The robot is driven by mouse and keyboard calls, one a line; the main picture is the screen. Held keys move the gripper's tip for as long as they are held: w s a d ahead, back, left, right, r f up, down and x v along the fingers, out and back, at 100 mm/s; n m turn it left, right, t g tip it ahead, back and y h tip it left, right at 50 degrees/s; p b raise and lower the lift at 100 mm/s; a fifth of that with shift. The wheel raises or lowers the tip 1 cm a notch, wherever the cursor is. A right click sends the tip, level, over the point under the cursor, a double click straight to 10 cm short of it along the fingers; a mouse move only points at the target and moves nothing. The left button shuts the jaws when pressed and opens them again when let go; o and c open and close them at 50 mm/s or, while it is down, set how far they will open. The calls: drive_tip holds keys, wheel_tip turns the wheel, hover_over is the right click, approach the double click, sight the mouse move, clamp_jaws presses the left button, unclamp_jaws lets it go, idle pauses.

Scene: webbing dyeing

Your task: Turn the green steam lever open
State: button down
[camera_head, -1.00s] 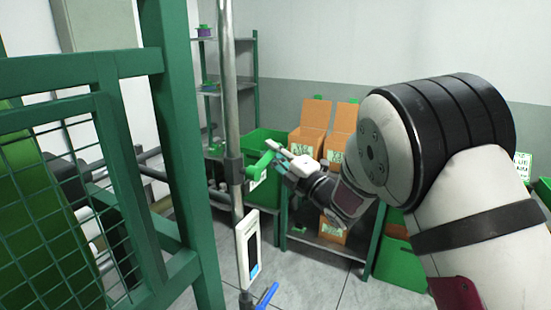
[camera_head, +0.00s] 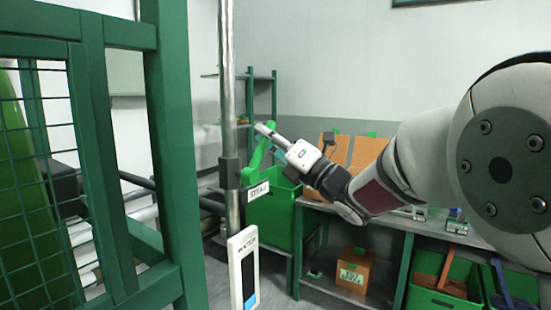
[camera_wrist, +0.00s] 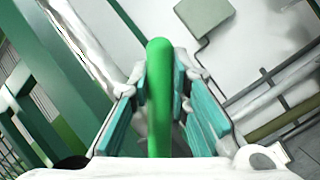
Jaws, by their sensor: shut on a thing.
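The green steam lever (camera_head: 257,158) slants steeply up and to the right from its valve beside the grey vertical pipe (camera_head: 229,95). A white label (camera_head: 258,192), seemingly reading STEAM, sits just below it. My gripper (camera_head: 270,138) reaches in from the right and is shut on the upper part of the lever. In the wrist view, the green lever (camera_wrist: 158,95) stands between the teal pads of my gripper (camera_wrist: 160,90). The valve body is partly hidden behind the pipe clamp.
A white WATER panel (camera_head: 242,270) is on the pipe below. A green post (camera_head: 175,150) and mesh guard stand close on the left. Behind are a green bin (camera_head: 275,215), a bench with orange boxes (camera_head: 367,150), and shelves (camera_head: 262,100).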

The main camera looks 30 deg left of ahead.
sight(256, 154)
drive_tip(key=n+b, duration=0.1)
drive_tip(key=s+n+g+b, duration=0.1)
drive_tip(key=b, duration=0.1)
drive_tip(key=n+g+b, duration=0.1)
drive_tip(key=b, duration=0.1)
drive_tip(key=shift+s+r+n+y, duration=0.25)
drive_tip(key=shift+n+y, duration=0.05)
drive_tip(key=shift+n, duration=0.1)
drive_tip(key=s+n+g+b, duration=0.1)
drive_tip(key=n+b, duration=0.1)
drive_tip(key=b, duration=0.2)
drive_tip(key=s+r+n+g+b, duration=0.1)
drive_tip(key=n+g+b, duration=0.1)
drive_tip(key=n+b, duration=0.1)
drive_tip(key=shift+s+a+b, duration=0.1)
drive_tip(key=shift+s+b, duration=0.25)
drive_tip(key=shift+b, duration=0.25)
drive_tip(key=shift+s+r+n+g+b, duration=0.15)
drive_tip(key=shift+s+n+g+b, duration=0.15)
drive_tip(key=shift+n+b, duration=0.3)
drive_tip(key=shift+r, duration=0.1)
drive_tip(key=c, duration=1.5)
unclamp_jaws()
drive_tip(key=v, duration=1.2)
drive_tip(key=shift+r, duration=0.15)
